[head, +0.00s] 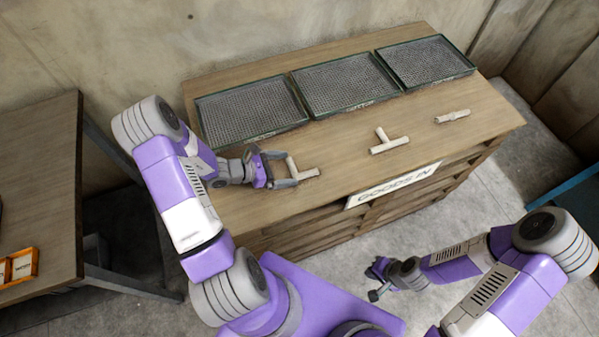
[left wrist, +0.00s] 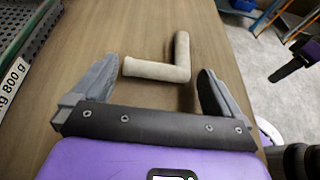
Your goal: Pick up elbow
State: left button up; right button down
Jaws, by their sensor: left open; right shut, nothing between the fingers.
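The elbow (head: 303,174) is a pale, L-shaped pipe piece lying on the wooden bench top at the left of a row of pipe pieces. My left gripper (head: 282,170) is open at it. In the left wrist view the elbow (left wrist: 180,48) lies just ahead, with one leg running across the gap between the open fingertips (left wrist: 156,74) and the other pointing away. I see no clear contact; the height of the fingers over the bench is hard to tell. My right gripper (head: 376,280) is shut and empty, low in front of the bench.
A T-shaped piece (head: 388,141) and a straight piece (head: 453,117) lie further right on the bench (head: 345,170). Three mesh-bottomed trays (head: 250,110) line its back. A "GOODS IN" sign (head: 393,186) is on the front edge. Another table (head: 40,180) stands left.

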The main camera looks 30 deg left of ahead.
pick_arm(q)
jog(key=shift+w+d+f, duration=0.25)
jog(key=shift+w+d, duration=0.15)
jog(key=shift+w, duration=0.05)
jog(key=c, duration=0.8)
notch_tip(320, 180, up, 10)
jog(key=p, duration=0.3)
